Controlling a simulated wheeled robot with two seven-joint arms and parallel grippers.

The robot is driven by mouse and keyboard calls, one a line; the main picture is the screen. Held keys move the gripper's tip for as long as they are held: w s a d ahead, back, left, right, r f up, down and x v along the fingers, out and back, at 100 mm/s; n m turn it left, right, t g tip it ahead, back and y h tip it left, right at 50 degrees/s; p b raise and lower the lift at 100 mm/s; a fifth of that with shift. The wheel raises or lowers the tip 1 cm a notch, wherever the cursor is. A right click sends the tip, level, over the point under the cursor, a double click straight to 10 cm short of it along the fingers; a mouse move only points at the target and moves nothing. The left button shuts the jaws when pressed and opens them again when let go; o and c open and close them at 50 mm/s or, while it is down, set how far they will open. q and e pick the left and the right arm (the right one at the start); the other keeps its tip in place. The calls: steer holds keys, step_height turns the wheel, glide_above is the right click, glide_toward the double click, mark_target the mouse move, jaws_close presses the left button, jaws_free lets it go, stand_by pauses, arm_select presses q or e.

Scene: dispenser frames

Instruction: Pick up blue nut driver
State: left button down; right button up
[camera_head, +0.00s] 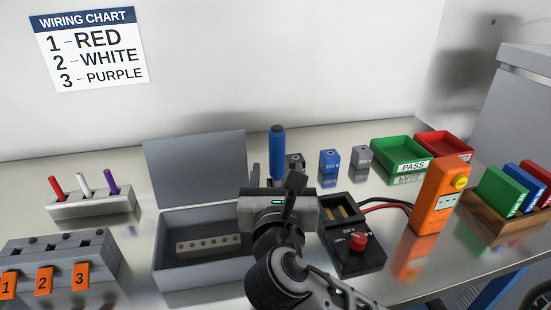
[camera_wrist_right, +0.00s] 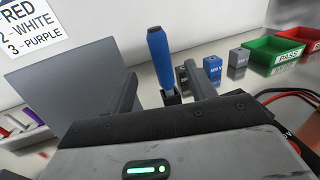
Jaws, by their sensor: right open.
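The blue nut driver (camera_head: 277,150) stands upright, blue handle on top, behind my right gripper in the head view. It also shows in the right wrist view (camera_wrist_right: 159,55), with a dark base at its foot. My right gripper (camera_head: 275,170) is open and empty, its two fingers pointing toward the driver. In the right wrist view the driver appears between the fingers (camera_wrist_right: 164,88), with gaps on both sides. I cannot tell how far past the fingertips it stands. The gripper body hides the driver's lower part in the head view. My left gripper is not in view.
An open grey box (camera_head: 160,250) stands left of my gripper. A black device with a red knob (camera_head: 357,242) and an orange meter (camera_head: 441,195) stand right. Small cubes (camera_head: 329,161) and green (camera_head: 402,152) and red (camera_head: 445,144) bins are behind.

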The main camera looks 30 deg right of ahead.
mark_target(277, 149)
steer(key=x, duration=1)
jaws_close()
